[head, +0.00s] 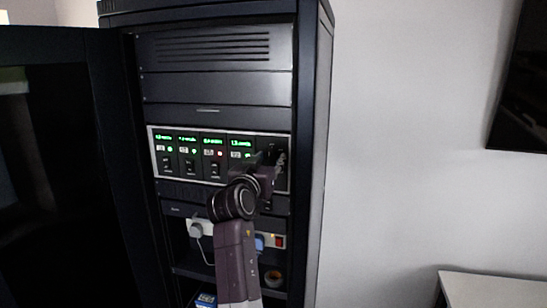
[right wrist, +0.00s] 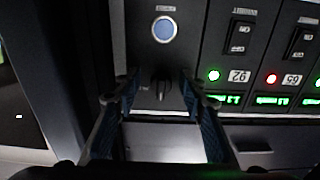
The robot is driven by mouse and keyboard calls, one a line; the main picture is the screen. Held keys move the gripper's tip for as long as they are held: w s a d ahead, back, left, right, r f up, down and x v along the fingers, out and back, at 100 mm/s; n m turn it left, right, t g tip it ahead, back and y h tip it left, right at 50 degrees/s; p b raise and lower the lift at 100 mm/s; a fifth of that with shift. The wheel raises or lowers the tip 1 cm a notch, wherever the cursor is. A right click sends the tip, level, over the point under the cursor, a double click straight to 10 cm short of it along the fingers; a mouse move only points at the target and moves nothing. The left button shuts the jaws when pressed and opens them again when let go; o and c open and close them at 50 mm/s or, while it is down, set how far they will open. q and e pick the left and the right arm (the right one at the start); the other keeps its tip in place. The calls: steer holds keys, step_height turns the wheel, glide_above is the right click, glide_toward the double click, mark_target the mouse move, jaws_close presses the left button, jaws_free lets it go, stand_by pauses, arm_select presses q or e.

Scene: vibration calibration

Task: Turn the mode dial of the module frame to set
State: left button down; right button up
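The module frame (head: 151,141) is a silver-edged panel in the rack, with several modules that have green displays, lamps and black switches. The mode dial (right wrist: 160,86) is a small black knob on the panel in the right wrist view, below a round blue button (right wrist: 164,29). In the head view my right gripper (head: 273,157) is at the right end of the module frame and hides the dial. In the right wrist view the right gripper (right wrist: 158,92) is open, one finger on each side of the dial, with visible gaps. My left gripper is not in view.
The black rack cabinet (head: 315,120) stands with its dark door (head: 60,110) open at left. Lower shelves hold plugs (head: 195,229), a red switch (head: 279,241) and a tape roll (head: 273,277). A white table (head: 490,288) is at lower right, a dark screen (head: 522,85) at upper right.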

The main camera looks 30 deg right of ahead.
steer(key=shift+s+a+r, duration=0.15)
steer(key=shift+a+r, duration=0.05)
steer(key=shift+a, duration=0.1)
steer(key=shift+c, duration=2.3)
steer(key=c, duration=0.5)
steer(key=shift+f+b, duration=0.15)
steer(key=shift+b, duration=0.35)
jaws_close()
steer(key=m+b, duration=0.9)
steer(key=b, duration=0.2)
steer(key=shift+a+m, duration=0.1)
steer(key=shift+m, duration=0.2)
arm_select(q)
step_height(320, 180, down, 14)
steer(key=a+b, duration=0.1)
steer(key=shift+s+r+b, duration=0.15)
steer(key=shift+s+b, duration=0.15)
arm_select(e)
steer(key=shift+r+m, duration=0.25)
steer(key=shift+m, duration=0.95)
